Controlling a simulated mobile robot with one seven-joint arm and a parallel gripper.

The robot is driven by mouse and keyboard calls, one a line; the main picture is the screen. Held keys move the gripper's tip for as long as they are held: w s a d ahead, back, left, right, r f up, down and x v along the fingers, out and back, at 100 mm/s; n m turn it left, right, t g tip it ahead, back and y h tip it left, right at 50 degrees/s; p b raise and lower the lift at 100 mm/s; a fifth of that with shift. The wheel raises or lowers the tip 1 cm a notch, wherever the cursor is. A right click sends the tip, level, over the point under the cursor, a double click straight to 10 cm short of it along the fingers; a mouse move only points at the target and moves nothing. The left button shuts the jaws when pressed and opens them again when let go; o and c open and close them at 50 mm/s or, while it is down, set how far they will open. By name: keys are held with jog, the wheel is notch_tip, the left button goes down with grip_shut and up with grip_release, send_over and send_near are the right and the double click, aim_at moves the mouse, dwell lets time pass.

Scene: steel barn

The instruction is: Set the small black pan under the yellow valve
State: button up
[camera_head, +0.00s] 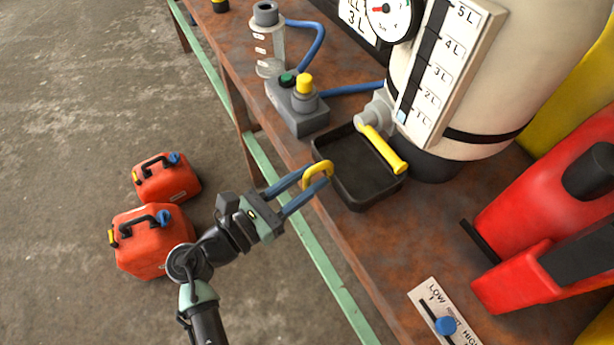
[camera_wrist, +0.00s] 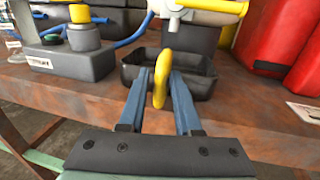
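The small black pan (camera_head: 357,181) is a shallow rectangular tray on the rusty bench top, at the foot of the cream tank. It also shows in the wrist view (camera_wrist: 204,83). A yellow loop handle (camera_head: 318,176) stands out from its near left side. The yellow valve (camera_head: 382,149) has a long lever over the pan's right part; in the wrist view the lever (camera_wrist: 215,6) is at the top. My gripper (camera_head: 315,178) has its blue fingers on either side of the loop (camera_wrist: 161,80), with narrow gaps showing in the wrist view; it looks open. Any finger contact is unclear.
A grey block with green and yellow buttons (camera_head: 296,117) stands left of the pan. The cream tank (camera_head: 480,85) rises behind it. A red container (camera_head: 545,200) and a slider plate (camera_head: 444,318) are at right. Two red cans (camera_head: 155,240) stand on the floor.

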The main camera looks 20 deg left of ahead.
jog(key=shift+o, duration=0.8)
jog(key=shift+r, duration=0.1)
